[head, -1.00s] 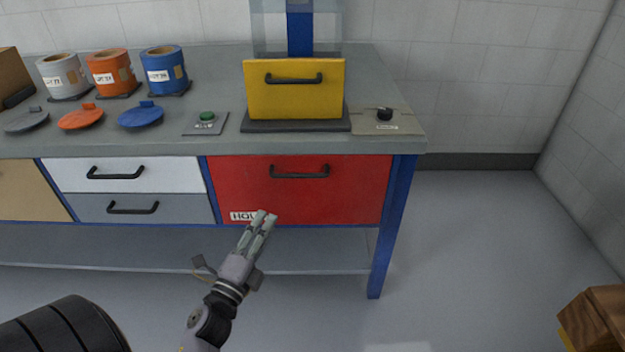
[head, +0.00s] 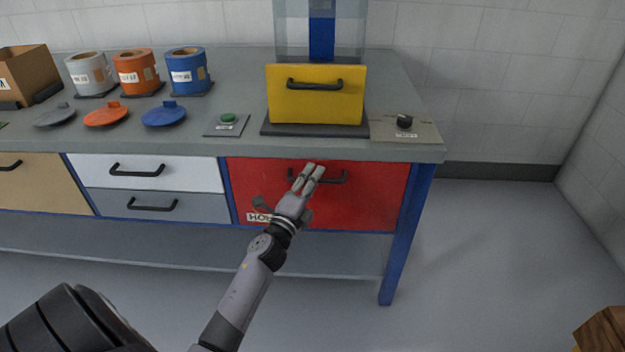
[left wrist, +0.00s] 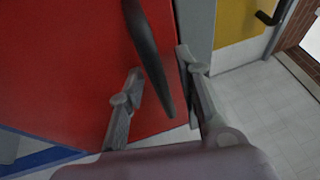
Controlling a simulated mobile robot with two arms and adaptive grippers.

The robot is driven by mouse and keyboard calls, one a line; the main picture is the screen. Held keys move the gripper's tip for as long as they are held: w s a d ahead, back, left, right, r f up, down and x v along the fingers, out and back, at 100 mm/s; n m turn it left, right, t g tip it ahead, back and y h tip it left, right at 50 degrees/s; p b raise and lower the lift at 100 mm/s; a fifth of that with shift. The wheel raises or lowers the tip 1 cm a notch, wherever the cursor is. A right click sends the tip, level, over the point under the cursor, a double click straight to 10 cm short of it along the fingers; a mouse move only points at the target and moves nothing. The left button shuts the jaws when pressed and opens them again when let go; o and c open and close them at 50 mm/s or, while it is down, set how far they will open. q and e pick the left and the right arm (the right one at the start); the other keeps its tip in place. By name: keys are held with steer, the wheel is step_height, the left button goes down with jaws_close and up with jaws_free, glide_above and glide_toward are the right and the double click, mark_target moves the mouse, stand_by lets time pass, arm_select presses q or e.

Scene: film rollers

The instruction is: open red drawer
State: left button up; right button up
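The red drawer (head: 370,205) is closed under the right end of the workbench. Its black bar handle (head: 330,178) runs across the upper part of its front. In the left wrist view, the handle (left wrist: 150,60) lies between the two open fingers (left wrist: 160,68), with a gap visible beside each. I cannot tell whether either finger touches it. The red drawer front also fills much of that view (left wrist: 60,65). My right gripper is not in view.
White (head: 205,174) and grey (head: 205,207) drawers sit left of the red one. A yellow-fronted box with a handle (head: 290,105) stands on the benchtop above. Colored canisters (head: 187,77) and lids (head: 164,115) stand at left.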

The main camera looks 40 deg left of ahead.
arm_select(q)
jaws_close()
stand_by(0.4)
stand_by(0.5)
